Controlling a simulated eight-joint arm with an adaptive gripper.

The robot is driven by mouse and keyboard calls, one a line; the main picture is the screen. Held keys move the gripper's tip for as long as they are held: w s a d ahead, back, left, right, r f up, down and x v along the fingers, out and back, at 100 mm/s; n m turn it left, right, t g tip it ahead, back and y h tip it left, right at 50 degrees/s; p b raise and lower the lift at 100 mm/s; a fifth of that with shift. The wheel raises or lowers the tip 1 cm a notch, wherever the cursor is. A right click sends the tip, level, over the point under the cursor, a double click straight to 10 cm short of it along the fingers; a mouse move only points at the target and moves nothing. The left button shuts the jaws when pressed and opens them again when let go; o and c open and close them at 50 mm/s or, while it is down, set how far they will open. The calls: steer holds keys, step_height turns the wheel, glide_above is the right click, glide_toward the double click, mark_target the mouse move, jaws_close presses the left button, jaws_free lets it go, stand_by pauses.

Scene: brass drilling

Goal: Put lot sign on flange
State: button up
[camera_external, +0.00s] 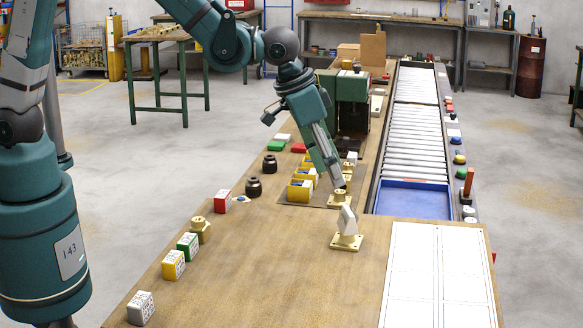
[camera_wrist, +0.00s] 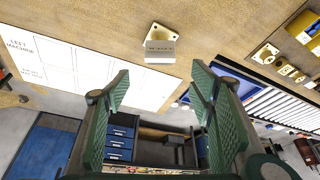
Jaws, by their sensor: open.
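A small pale grey slanted sign (camera_external: 347,219) stands on a square brass base (camera_external: 346,243) on the wooden bench. In the wrist view the sign (camera_wrist: 160,51) shows lettering and sits ahead of my fingers, above the gap between them. Whether the base is part of the sign cannot be told. A brass flange (camera_external: 340,199) with a square foot and round hub stands just behind it. Another brass flange (camera_external: 200,229) stands at the left. My gripper (camera_external: 340,184) is open and empty, reaching down near the flange and sign. Its green fingers show in the wrist view (camera_wrist: 160,80).
White (camera_external: 141,308), yellow (camera_external: 173,265), green (camera_external: 188,245) and red (camera_external: 222,202) marked blocks line the bench's left side. Two dark round parts (camera_external: 254,187) stand behind them. A roller conveyor (camera_external: 415,130) with a blue end runs at right. White marked sheets (camera_external: 438,275) lie front right.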

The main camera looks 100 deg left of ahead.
steer(key=s+d+r+m+t, duration=0.1)
steer(key=s+d+r, duration=0.2)
steer(key=s+r, duration=0.35)
steer(key=s+d+r+m+h, duration=0.1)
steer(key=s+d+r, duration=0.3)
steer(key=s, duration=0.6)
steer(key=s+d+r+m+t, duration=0.1)
steer(key=s+d+r, duration=0.2)
steer(key=s+r, duration=0.35)
steer(key=s+d+f+m+t, duration=0.1)
steer(key=s+d, duration=0.2)
steer(key=s, duration=0.9)
steer(key=shift+d+f+h, duration=0.15)
steer(key=shift+f+h, duration=0.15)
steer(key=shift+h, duration=0.1)
